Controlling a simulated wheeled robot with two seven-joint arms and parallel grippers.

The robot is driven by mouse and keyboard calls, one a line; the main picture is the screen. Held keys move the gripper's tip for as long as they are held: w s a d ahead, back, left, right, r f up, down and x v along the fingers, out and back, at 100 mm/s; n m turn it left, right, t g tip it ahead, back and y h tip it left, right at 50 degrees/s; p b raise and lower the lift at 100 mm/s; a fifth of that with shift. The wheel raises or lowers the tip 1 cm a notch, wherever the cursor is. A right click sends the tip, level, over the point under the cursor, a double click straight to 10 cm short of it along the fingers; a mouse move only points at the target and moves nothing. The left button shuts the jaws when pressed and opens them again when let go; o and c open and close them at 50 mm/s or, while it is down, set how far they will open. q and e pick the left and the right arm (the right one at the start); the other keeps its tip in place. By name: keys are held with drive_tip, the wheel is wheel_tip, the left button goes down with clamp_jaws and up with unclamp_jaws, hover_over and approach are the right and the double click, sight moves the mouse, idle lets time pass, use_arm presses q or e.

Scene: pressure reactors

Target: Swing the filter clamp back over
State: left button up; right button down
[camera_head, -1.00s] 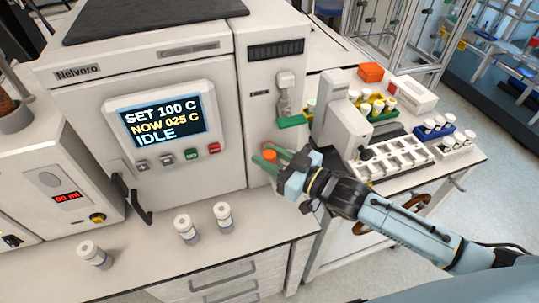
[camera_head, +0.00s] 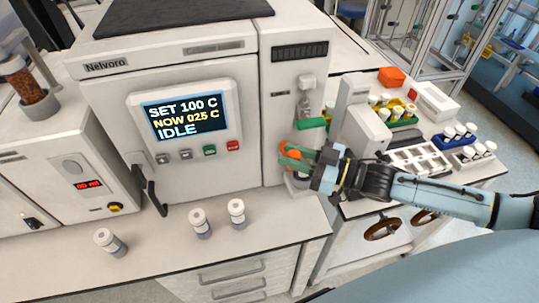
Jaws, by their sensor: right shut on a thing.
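The narrow white unit right of the oven door carries a metal fitting (camera_head: 306,92) with a green bar (camera_head: 311,123) below it. Below that, an orange knob (camera_head: 291,153) sits above a pale round holder (camera_head: 297,184). My right gripper (camera_head: 292,157) reaches in from the right and is shut on the orange knob, with green fingers around it. The knob seems to belong to the filter clamp, but the gripper hides most of the clamp and how it joins the unit. My left gripper is not in view.
The oven display (camera_head: 185,117) reads IDLE. To the right are a grey-white instrument (camera_head: 361,120), a white rack (camera_head: 420,160) and an orange box (camera_head: 391,77).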

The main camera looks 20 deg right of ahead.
drive_tip(key=shift+d+f+n+g+y+b, duration=0.15)
drive_tip(key=shift+d+n+g+y+b, duration=0.15)
drive_tip(key=shift+n+g+y+b, duration=0.3)
drive_tip(key=shift+d, duration=0.1)
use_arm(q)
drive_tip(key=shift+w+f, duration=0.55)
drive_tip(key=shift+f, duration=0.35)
use_arm(e)
drive_tip(key=c, duration=1.2)
unclamp_jaws()
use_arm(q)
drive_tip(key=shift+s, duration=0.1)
use_arm(e)
drive_tip(key=shift+o, duration=0.2)
drive_tip(key=shift+s, duration=0.1)
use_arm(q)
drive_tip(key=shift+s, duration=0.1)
use_arm(e)
drive_tip(key=v, duration=0.7)
drive_tip(key=shift+d, duration=0.25)
